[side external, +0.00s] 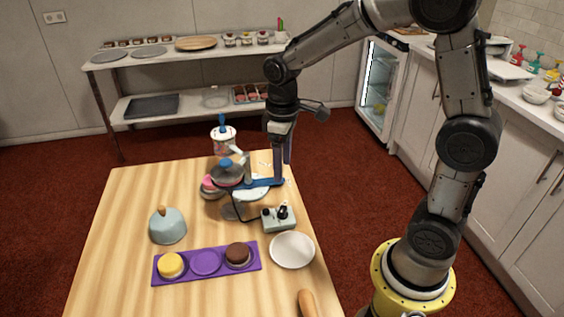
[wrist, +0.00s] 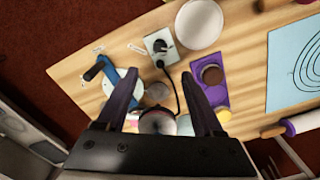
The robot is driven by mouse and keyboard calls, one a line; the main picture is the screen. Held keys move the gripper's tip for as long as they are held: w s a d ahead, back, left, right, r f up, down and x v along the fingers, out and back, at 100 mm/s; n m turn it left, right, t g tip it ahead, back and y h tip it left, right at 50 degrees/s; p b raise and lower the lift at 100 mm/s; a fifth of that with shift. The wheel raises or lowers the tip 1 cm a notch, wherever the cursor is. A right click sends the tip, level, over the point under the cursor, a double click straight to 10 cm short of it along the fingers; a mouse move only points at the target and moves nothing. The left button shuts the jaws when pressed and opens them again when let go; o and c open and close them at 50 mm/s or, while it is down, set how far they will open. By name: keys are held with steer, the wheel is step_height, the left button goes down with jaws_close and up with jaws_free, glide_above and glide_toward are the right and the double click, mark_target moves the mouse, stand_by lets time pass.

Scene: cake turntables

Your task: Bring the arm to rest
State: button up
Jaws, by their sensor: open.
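My gripper (side external: 282,170) hangs pointing down over the far right part of the wooden table in the side view. In the wrist view my gripper (wrist: 159,78) has its two dark fingers spread wide, with nothing held between them. A dark round plate (side external: 227,175) with a blue knob stands left of my gripper in the side view. A small control box (side external: 278,219) with a cable is nearer the camera. Whether the fingers touch anything below is unclear.
A white plate (side external: 292,250) and a purple tray (side external: 205,262) with a yellow cake and a chocolate cake lie nearer the camera. A grey-blue dome (side external: 168,226) stands left. A jar (side external: 222,140) stands at the back. The table's left side is mostly clear.

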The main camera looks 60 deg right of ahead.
steer(key=s+a+r+t, duration=0.2)
steer(key=s+r+t, duration=0.2)
steer(key=s+r, duration=0.55)
steer(key=s+m+t, duration=0.1)
steer(key=s+m, duration=0.2)
steer(key=s, duration=0.5)
steer(key=shift+a+f+t, duration=0.25)
steer(key=shift+f+t, duration=0.05)
steer(key=shift+f, duration=0.1)
steer(key=shift+s, duration=0.1)
